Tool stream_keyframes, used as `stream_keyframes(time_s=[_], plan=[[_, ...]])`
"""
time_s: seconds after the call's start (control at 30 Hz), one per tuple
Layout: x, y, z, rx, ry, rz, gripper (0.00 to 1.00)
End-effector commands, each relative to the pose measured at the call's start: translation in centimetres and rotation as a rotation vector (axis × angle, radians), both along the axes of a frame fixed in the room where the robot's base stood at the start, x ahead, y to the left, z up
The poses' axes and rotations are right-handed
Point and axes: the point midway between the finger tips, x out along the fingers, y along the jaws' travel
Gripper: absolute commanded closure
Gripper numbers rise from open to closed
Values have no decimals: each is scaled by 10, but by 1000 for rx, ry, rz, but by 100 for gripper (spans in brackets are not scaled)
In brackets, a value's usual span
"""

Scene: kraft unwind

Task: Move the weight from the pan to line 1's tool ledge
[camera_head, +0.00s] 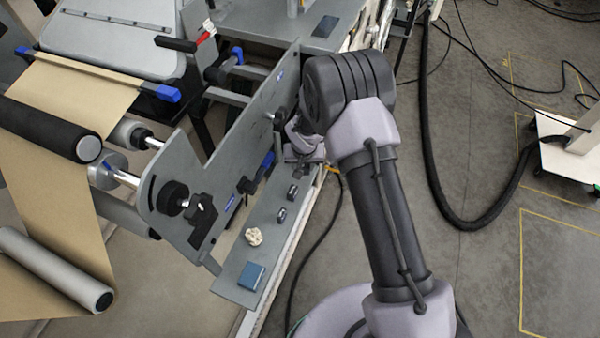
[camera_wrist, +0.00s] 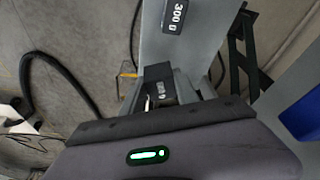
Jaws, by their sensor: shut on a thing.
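My gripper (camera_head: 304,160) is at the far end of a long grey ledge (camera_head: 236,291) beside the machine's side plate, partly hidden by my own arm in the head view. In the wrist view my gripper (camera_wrist: 172,97) is shut on a dark weight (camera_wrist: 158,72) with a small white label I cannot read. A grey surface lies just beyond it; I cannot tell whether the weight touches it. Another dark weight (camera_wrist: 175,16), its white label starting with 300, sits on that surface. Two small dark weights (camera_head: 282,215) (camera_head: 292,192) show on the ledge. I cannot make out a pan.
Rollers with brown kraft web (camera_head: 45,190) are at the left. A thick black hose (camera_head: 428,130) and cables lie on the floor at right.

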Motion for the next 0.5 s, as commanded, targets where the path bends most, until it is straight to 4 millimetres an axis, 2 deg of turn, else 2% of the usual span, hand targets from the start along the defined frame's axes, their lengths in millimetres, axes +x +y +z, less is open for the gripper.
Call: stream_keyframes(time_s=[0.13,0.3,0.5], plan=[[4,10,-7,0,1,-1,100],[3,10,-37,1,1,-3,100],[4,10,-34,1,0,-3,100]])
